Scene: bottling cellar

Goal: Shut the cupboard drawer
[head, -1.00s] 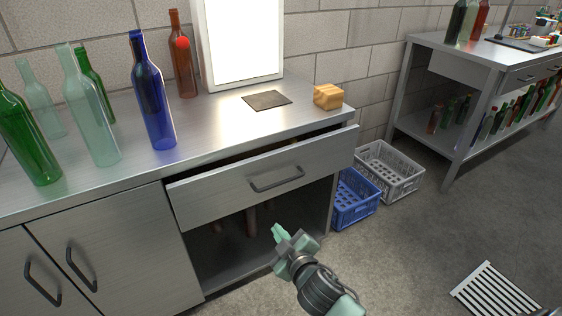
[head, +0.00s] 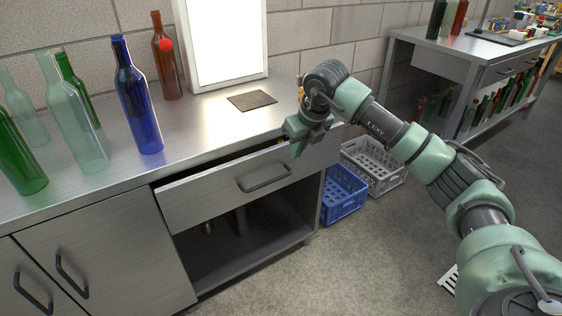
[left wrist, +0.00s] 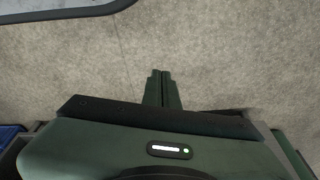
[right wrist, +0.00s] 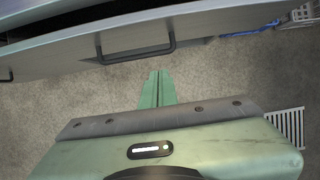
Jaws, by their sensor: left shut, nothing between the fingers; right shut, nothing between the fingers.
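The cupboard drawer (head: 205,200) stands partly open under the steel worktop, with a dark gap along its top edge. Its dark bar handle (head: 265,178) is on the front. In the right wrist view the drawer front (right wrist: 200,29) and handle (right wrist: 136,52) cross the top. My right gripper (head: 296,151) is shut and empty, pointing down near the right end of the drawer front; I cannot tell whether it touches. Its shut fingers also show in the right wrist view (right wrist: 157,74), below the handle in the picture. My left gripper (left wrist: 161,74) is shut and empty above bare floor, outside the head view.
Green, clear and blue bottles (head: 138,105) and a brown bottle (head: 166,65) stand on the worktop (head: 200,130). An open bay lies below the drawer. Blue (head: 343,197) and grey (head: 375,165) crates stand on the floor to the right. Floor in front is clear.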

